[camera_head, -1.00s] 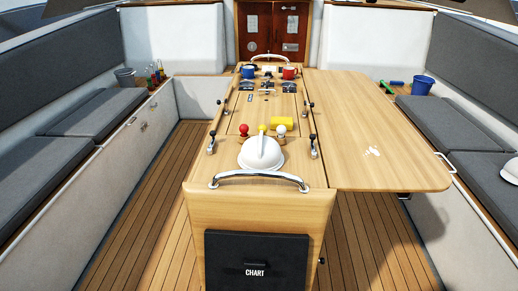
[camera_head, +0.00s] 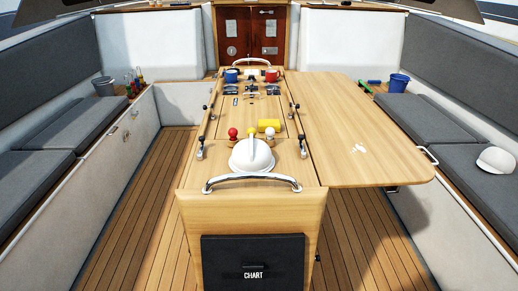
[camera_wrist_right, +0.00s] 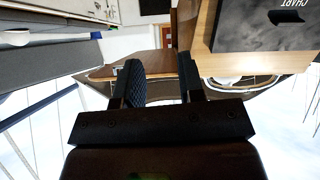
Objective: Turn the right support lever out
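The wooden table console (camera_head: 250,205) stands in the middle of the cockpit, with its right leaf (camera_head: 360,140) raised flat. A small metal lever with a dark knob (camera_head: 303,147) stands upright at the console's right edge, near the white dome. A matching lever (camera_head: 201,145) stands on the left edge. A dark bracket (camera_head: 390,189) shows under the leaf's front edge. I cannot tell which part is the right support lever. My right gripper (camera_wrist_right: 162,78) is open and empty in the right wrist view, with its dark fingers apart. Neither gripper shows in the head view.
Grey cushioned benches line both sides. A black chart box (camera_head: 253,262) is on the console's front, below a curved metal handrail (camera_head: 252,181). Mugs, a yellow cylinder (camera_head: 268,125) and a white dome (camera_head: 252,156) sit on top. Floor on both sides of the console is clear.

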